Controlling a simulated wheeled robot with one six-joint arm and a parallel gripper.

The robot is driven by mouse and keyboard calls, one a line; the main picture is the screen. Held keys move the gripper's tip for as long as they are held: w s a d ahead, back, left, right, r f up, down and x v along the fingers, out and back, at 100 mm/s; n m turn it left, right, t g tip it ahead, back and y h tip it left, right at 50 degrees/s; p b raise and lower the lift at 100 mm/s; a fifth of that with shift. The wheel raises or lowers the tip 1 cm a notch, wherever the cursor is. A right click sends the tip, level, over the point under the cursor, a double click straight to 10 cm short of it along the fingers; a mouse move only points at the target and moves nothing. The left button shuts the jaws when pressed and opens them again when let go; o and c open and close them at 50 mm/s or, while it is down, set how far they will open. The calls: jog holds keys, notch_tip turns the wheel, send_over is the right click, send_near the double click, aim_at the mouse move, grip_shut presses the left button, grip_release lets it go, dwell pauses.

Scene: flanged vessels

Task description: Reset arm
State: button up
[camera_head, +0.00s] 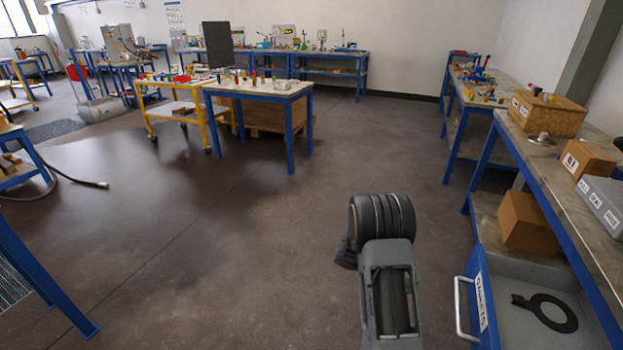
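My arm shows at the lower middle of the head view, folded, with grey and black links over the floor just left of the right-hand bench. I cannot make out my gripper's fingertips, as the arm's own links hide its end. Nothing held can be seen.
An open drawer (505,325) with a white handle holds a black ring-shaped gasket (546,312), close to my arm's right. The right bench (548,165) carries boxes. A blue-legged table (262,92) and yellow cart (165,112) stand back left. The middle floor (230,230) is clear.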

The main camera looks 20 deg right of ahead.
notch_tip(320, 180, down, 3)
jog(key=s+a+m+y, duration=0.2)
jog(key=a+m+y, duration=0.1)
jog(key=m, duration=0.5)
jog(key=s+a+r+m+t+y+p, duration=0.1)
jog(key=a+r+m+t+y+p, duration=0.35)
jog(key=a+r+m, duration=0.6)
jog(key=a+r+m+t+y+p, duration=0.1)
jog(key=a+r+m+t+p, duration=0.2)
jog(key=r, duration=0.4)
jog(key=s+a+r+m+t+y+p, duration=0.1)
jog(key=a+r+m+t+y+p, duration=0.1)
jog(key=r, duration=0.6)
jog(key=s+a+r+m+t+y+p, duration=0.1)
jog(key=a+r+m+t+p, duration=0.3)
jog(key=a+r, duration=0.3)
jog(key=shift+r+y+p, duration=0.2)
jog(key=shift+y+p, duration=0.15)
jog(key=shift+p, duration=0.3)
jog(key=shift+d+t, duration=0.1)
jog(key=shift+t, duration=0.15)
